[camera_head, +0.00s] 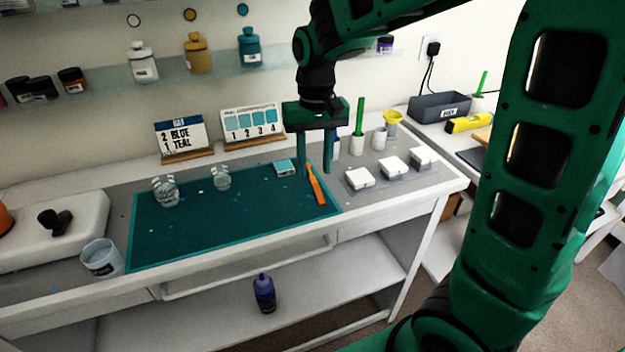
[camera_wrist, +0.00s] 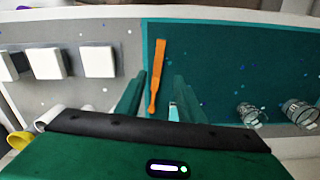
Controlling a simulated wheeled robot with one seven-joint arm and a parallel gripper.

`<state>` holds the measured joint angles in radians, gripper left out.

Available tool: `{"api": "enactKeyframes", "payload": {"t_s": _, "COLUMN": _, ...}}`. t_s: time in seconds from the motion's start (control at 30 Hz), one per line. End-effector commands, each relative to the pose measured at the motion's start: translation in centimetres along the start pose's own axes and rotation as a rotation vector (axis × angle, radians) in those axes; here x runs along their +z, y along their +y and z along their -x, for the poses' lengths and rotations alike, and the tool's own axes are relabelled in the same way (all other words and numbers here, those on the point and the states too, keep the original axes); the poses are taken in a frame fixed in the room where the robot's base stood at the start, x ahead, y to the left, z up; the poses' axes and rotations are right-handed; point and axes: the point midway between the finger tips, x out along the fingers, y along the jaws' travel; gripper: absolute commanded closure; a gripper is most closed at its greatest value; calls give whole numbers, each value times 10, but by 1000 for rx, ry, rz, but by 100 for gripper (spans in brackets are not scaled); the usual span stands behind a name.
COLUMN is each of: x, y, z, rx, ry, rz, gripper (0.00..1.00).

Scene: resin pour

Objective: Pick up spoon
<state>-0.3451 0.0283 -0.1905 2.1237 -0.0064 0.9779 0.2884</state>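The orange spoon (camera_head: 317,185) lies flat near the right edge of the teal mat (camera_head: 200,225). In the wrist view the spoon (camera_wrist: 157,72) lies lengthwise, its narrow end toward my gripper and its wide end away. My gripper (camera_head: 316,172) hangs fingers down above the mat's back right part, close to the spoon. Its two fingers are spread with nothing between them that they grip. In the wrist view the fingers of my gripper (camera_wrist: 155,88) stand on either side of the spoon's near end. I cannot tell the exact height of the fingertips above the mat.
Two clear cups (camera_head: 165,191) (camera_head: 221,178) and a small teal-topped box (camera_head: 284,168) stand on the mat. White-topped blocks (camera_head: 360,178) sit right of it. A white cup with a green stick (camera_head: 357,140) and a yellow funnel (camera_head: 393,118) stand behind. A pail (camera_head: 101,258) is front left.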

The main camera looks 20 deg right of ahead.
Motion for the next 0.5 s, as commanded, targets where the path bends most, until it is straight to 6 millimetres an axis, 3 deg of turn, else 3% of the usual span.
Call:
{"api": "enactKeyframes", "payload": {"t_s": 0.3, "x": -4, "y": 5, "z": -40, "rx": 1, "ry": -2, "rz": 2, "gripper": 65}}
{"api": "enactKeyframes", "payload": {"t_s": 0.5, "x": -4, "y": 5, "z": -50, "rx": 0, "ry": 0, "rz": 0, "gripper": 65}}
